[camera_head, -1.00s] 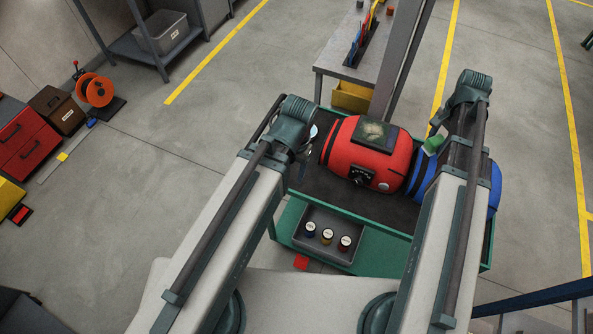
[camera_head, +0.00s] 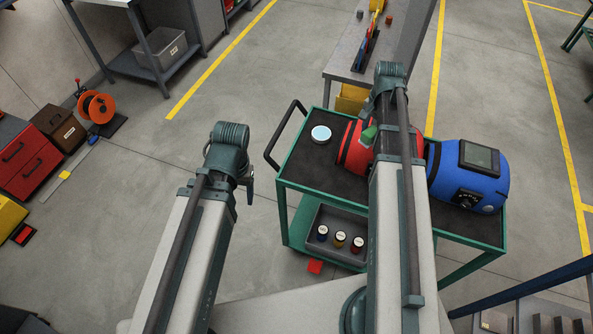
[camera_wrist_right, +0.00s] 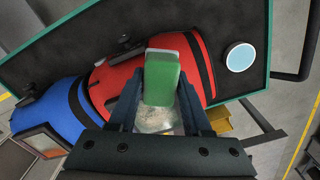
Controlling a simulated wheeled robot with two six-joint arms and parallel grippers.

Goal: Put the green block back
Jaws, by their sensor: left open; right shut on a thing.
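The green block (camera_head: 369,135) shows beside my right wrist, over the red rounded unit on the cart. In the right wrist view, the block (camera_wrist_right: 162,80) stands between the two fingers of my right gripper (camera_wrist_right: 160,98), which is shut on it. The block is held above the red unit (camera_wrist_right: 125,85); the gap between them is hard to judge. My left gripper (camera_head: 249,188) is open and empty, over the floor left of the cart. Its fingers are small and partly hidden by the wrist.
The green-framed cart (camera_head: 325,166) carries the red unit (camera_head: 352,150), a blue unit (camera_head: 468,175) and a pale round disc (camera_head: 321,133). A lower tray (camera_head: 318,245) holds three small jars. A grey table (camera_head: 345,58) stands behind.

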